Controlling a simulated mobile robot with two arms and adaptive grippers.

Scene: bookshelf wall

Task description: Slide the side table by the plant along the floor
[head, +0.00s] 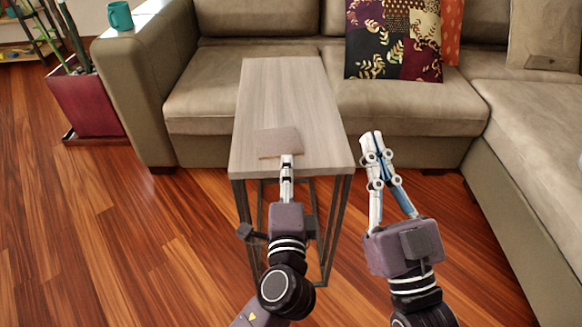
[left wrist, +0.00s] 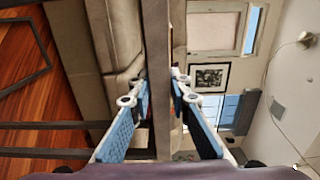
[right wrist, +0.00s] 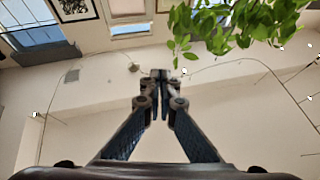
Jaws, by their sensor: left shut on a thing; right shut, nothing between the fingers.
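The side table (head: 290,100) has a pale grey wood top on a thin dark metal frame and stands upright before the sofa. My left gripper (head: 287,162) is shut on the near edge of its top, with one finger over the top. In the left wrist view the tabletop (left wrist: 161,60) is a grey slab edge-on between the fingers. A small flat brown piece (head: 279,143) lies on the top just beyond the fingertips. My right gripper (head: 371,139) is shut and empty, right of the table and apart from it. The plant's red pot (head: 87,102) stands at the far left.
The beige sofa (head: 220,110) runs behind the table and along the right side, with cushions (head: 393,40) on it. Its left armrest, bearing a teal mug (head: 120,16), stands between the table and the pot. Wooden floor (head: 110,230) is clear at the left and front.

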